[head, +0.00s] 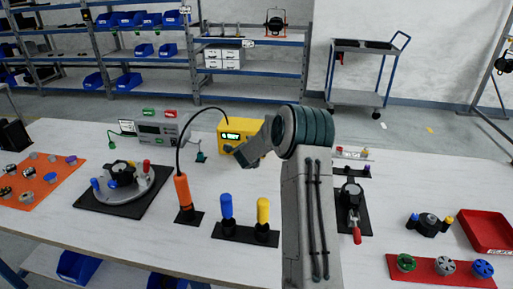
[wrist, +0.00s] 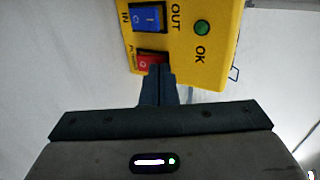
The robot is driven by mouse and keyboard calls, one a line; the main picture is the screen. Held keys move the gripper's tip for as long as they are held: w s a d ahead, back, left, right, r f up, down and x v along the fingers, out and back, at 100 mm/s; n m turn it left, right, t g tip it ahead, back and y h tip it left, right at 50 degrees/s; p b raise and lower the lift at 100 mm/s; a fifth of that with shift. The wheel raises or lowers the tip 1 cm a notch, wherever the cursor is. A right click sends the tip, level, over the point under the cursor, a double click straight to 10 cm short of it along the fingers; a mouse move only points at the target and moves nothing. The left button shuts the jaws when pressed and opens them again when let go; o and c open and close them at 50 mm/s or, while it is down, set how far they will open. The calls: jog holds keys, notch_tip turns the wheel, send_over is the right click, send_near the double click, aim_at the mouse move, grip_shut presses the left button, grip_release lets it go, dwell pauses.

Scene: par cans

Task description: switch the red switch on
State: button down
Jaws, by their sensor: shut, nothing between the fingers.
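The red switch (wrist: 150,62) shows in the wrist view on the face of a yellow box (wrist: 190,45), partly covered by my fingers. The blue switch (wrist: 148,18) is beside it, and a round green OK button (wrist: 202,27) is further right. My gripper (wrist: 158,72) is shut and empty, its fingertips at the edge of the red switch; I cannot tell whether they touch. In the head view the yellow box (head: 242,128) stands at the back of the table, and my gripper (head: 232,150) is at its front. The red switch is hidden there.
A grey instrument (head: 160,130) stands left of the yellow box. An orange cylinder (head: 182,190), a blue peg (head: 227,206) and a yellow peg (head: 263,210) stand in front. A black plate with a red-handled clamp (head: 356,230) lies right of my arm.

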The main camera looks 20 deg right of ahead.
jog(key=shift+r, duration=0.1)
jog(key=shift+r+p, duration=0.5)
jog(key=shift+r, duration=0.25)
jog(key=shift+s+a+r, duration=0.1)
jog(key=shift+r, duration=0.1)
jog(key=r+p+v, duration=0.1)
jog(key=p+v, duration=0.1)
jog(key=v, duration=0.7)
jog(key=shift+w+r, duration=0.25)
jog(key=shift+r, duration=0.1)
